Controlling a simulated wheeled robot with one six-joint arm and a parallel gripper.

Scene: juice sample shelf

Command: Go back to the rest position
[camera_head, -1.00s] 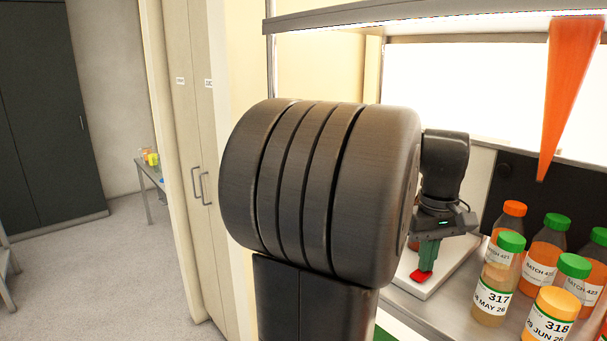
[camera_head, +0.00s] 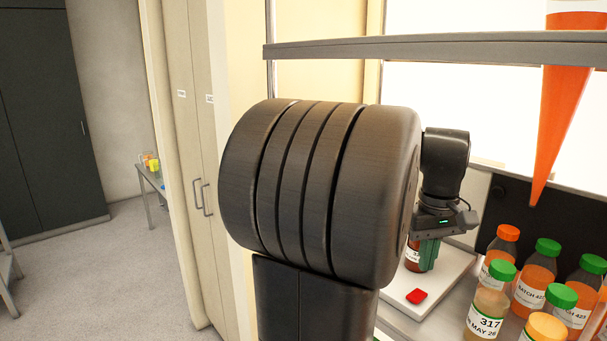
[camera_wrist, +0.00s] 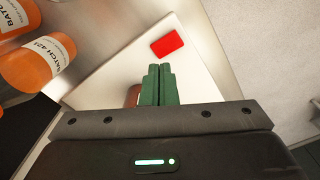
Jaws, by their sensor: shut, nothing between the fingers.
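My gripper (camera_head: 429,256) is at the right of my large dark arm joint in the head view, over a white board. Its green fingers are together and empty; they also show in the wrist view (camera_wrist: 158,70). The white board (camera_head: 440,283) lies on the shelf. A red block (camera_head: 416,296) lies on the board, apart from the fingertips; it also shows in the wrist view (camera_wrist: 167,43). A reddish-brown bottle (camera_head: 412,256) stands partly hidden behind my gripper and arm.
Several juice bottles, including one with a green cap and label 317 (camera_head: 488,305), crowd the shelf at right. An orange cone (camera_head: 555,110) hangs point down above them. A grey shelf edge (camera_head: 440,47) crosses above my arm. Open floor (camera_head: 120,270) lies at left.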

